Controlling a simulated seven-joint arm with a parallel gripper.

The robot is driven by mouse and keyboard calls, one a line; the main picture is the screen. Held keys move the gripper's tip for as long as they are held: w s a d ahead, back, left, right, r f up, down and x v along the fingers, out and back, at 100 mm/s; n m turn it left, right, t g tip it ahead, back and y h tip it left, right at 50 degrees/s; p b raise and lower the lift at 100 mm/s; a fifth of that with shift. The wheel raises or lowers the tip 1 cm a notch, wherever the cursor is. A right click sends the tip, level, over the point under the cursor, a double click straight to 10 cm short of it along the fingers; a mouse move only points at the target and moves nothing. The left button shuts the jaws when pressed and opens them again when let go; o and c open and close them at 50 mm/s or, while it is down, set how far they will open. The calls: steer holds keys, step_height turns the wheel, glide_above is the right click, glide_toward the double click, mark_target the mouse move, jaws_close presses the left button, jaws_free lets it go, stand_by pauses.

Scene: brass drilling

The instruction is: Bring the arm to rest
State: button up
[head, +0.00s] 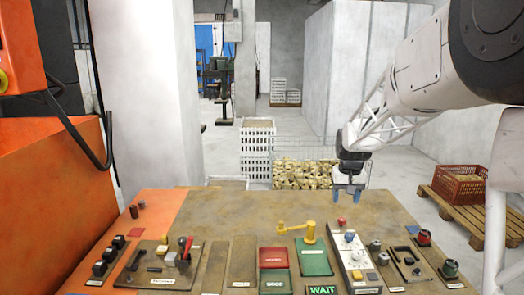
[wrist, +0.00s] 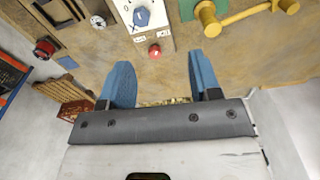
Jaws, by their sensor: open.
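My gripper (head: 347,193) hangs at the far right edge of the control table in the head view, with its blue fingers pointing down. In the wrist view my gripper (wrist: 163,85) shows two blue fingers spread apart with nothing between them. The brown table top (head: 205,225) lies below and in front of it. A small red knob (head: 342,222) on the table is close to the fingers in the head view; the red knob also shows in the wrist view (wrist: 154,51), seen between the fingers. I cannot tell the exact height of the fingers above the table.
A yellow crank handle (head: 309,233) stands on a green plate. A white panel (head: 352,262) with knobs lies to its right. A bin of brass parts (head: 305,176) is behind the table. A red crate (head: 460,186) sits on a pallet at right. An orange machine (head: 55,180) stands at left.

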steer(key=s+a+r+t, duration=0.1)
steer(key=s+a+r, duration=0.2)
steer(key=s, duration=0.8)
steer(key=s+a+r, duration=0.2)
steer(key=s+r, duration=0.2)
steer(key=s, duration=0.7)
steer(key=s+a+f, duration=0.1)
steer(key=s+f, duration=0.1)
steer(key=s, duration=0.8)
steer(key=s+a+f+t, duration=0.1)
steer(key=s+a, duration=0.1)
steer(key=s, duration=0.8)
steer(key=shift+s+f+n, duration=0.2)
steer(key=shift+f+n, duration=0.2)
steer(key=shift+a, duration=0.1)
